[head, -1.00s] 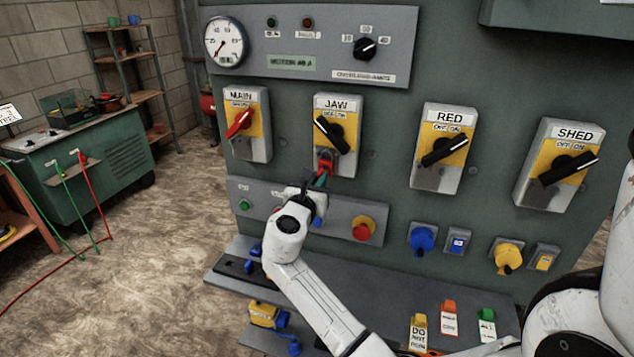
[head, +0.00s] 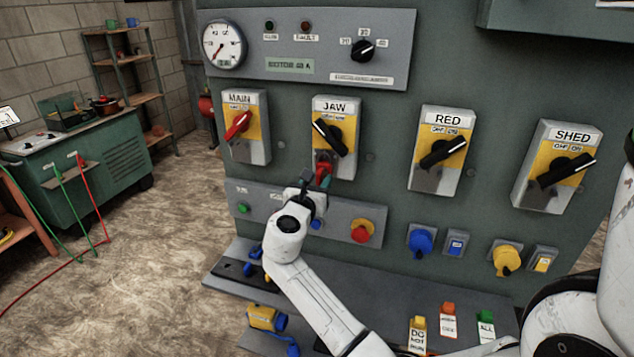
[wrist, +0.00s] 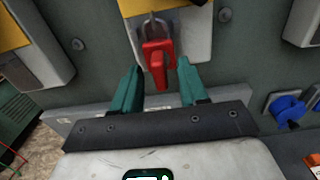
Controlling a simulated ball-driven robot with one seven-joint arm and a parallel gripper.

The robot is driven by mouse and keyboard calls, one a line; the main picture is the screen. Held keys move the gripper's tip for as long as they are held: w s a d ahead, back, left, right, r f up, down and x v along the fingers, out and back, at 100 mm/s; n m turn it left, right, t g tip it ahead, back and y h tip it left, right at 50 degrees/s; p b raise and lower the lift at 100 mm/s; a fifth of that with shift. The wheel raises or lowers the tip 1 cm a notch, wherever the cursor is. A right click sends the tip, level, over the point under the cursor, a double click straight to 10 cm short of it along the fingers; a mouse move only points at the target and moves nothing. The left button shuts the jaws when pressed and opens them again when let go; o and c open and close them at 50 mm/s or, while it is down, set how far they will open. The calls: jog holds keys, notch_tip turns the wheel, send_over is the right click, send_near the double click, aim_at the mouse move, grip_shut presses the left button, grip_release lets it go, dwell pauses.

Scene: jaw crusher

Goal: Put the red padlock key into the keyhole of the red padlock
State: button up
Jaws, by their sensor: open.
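The red padlock (wrist: 150,47) hangs by its metal shackle on the JAW switch box, and it also shows in the head view (head: 323,166). A red piece (wrist: 157,72), which looks like the head of the red padlock key, sticks out of the padlock's face towards me. Its shaft is hidden, so I cannot see how deep it sits. My gripper (wrist: 159,88) is open, with one teal finger on each side of the red piece and a gap on both sides. In the head view my gripper (head: 315,182) is just below the padlock.
Switch boxes MAIN (head: 245,127), RED (head: 441,150) and SHED (head: 557,167) stand out from the panel. A button strip with a red stop button (head: 362,231) lies close below my gripper. A ledge (head: 235,280) with blue items and tags runs lower down.

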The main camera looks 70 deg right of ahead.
dwell(0.3)
jog(key=a+p, duration=0.3)
jog(key=a, duration=0.6)
jog(key=shift+s, duration=0.35)
dwell(0.6)
dwell(0.5)
jog(key=s+a+f+m+y+b, duration=0.1)
jog(key=s+a+f+m+y, duration=0.3)
jog(key=f, duration=0.3)
jog(key=s+a+f+m+y+b, duration=0.1)
jog(key=a+f+m+y, duration=0.2)
jog(key=a+f+m, duration=0.3)
jog(key=s+a+f+m+y+b, duration=0.1)
jog(key=s+a+f+m+y, duration=0.25)
jog(key=a+f, duration=0.35)
jog(key=s+a+f+m+y+b, duration=0.2)
jog(key=s+a+f+m+y, duration=0.4)
jog(key=a, duration=0.5)
jog(key=shift+s+a+f+y, duration=0.25)
jog(key=shift+s+f+y, duration=0.35)
jog(key=shift+s, duration=0.6)
